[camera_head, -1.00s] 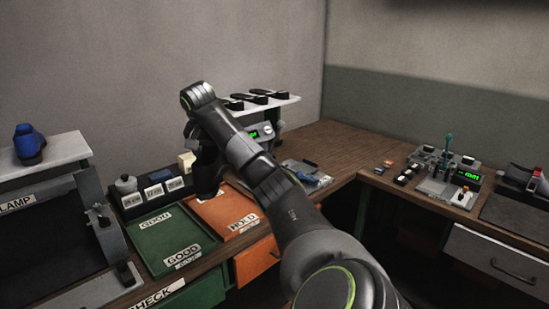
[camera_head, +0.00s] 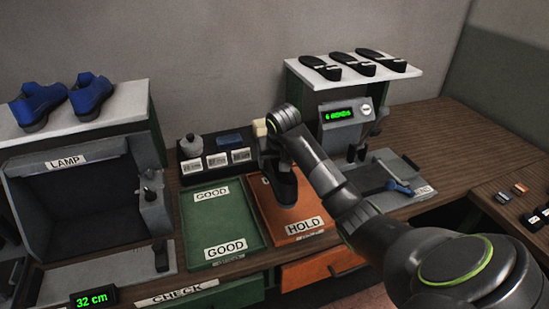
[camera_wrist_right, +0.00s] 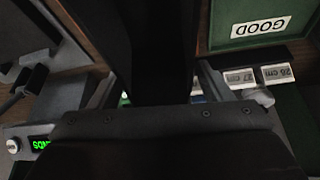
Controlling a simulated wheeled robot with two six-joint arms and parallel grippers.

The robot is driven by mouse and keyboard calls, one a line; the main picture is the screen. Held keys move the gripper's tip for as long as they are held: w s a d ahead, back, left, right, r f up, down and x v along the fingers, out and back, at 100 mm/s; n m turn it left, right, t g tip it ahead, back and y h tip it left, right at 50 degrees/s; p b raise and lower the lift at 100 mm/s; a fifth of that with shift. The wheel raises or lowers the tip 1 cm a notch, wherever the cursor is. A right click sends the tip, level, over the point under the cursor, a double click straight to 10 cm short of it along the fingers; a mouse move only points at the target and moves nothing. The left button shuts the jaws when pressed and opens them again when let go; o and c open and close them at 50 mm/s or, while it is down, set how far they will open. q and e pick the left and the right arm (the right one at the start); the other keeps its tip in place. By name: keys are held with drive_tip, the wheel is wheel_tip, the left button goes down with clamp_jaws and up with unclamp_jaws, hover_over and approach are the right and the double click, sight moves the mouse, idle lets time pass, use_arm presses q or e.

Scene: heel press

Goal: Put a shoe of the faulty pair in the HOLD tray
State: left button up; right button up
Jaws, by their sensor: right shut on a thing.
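My right gripper (camera_head: 280,150) points down over the orange HOLD tray (camera_head: 312,240) and is shut on a dark thing, apparently a black shoe (camera_head: 284,187). The shoe hangs at or just above the tray's left part; I cannot tell whether it touches the floor of the tray. In the wrist view the dark shoe (camera_wrist_right: 155,45) fills the middle between the fingers, and its shape is hard to make out. A pair of blue shoes (camera_head: 92,93) stands on the white shelf over the lamp box at the left. My left gripper is not in view.
The green GOOD tray (camera_head: 222,222) lies left of the HOLD tray and looks empty. Behind it is a dark rack (camera_head: 214,160) with size cards. A white shelf (camera_head: 405,85) with black soles stands over a green-lit display. A press-like device (camera_head: 390,178) is at the right.

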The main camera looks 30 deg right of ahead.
drive_tip(key=shift+a+f, duration=0.15)
drive_tip(key=shift+a, duration=0.35)
drive_tip(key=shift+f, duration=0.15)
drive_tip(key=shift+w+d+f+b, duration=0.15)
drive_tip(key=shift+f+b, duration=0.1)
drive_tip(key=shift+f, duration=0.25)
drive_tip(key=shift+s+d+f+b, duration=0.1)
drive_tip(key=shift+f+b, duration=0.1)
drive_tip(key=shift+f, duration=0.3)
wheel_tip(320, 180, down, 7)
drive_tip(key=b, duration=0.4)
drive_tip(key=shift+b, duration=0.35)
drive_tip(key=shift+f+b, duration=0.5)
drive_tip(key=shift+b, duration=0.05)
drive_tip(key=shift+a+f+b, duration=0.1)
drive_tip(key=shift+f+b, duration=0.3)
drive_tip(key=shift+b, duration=0.05)
drive_tip(key=o, duration=1.3)
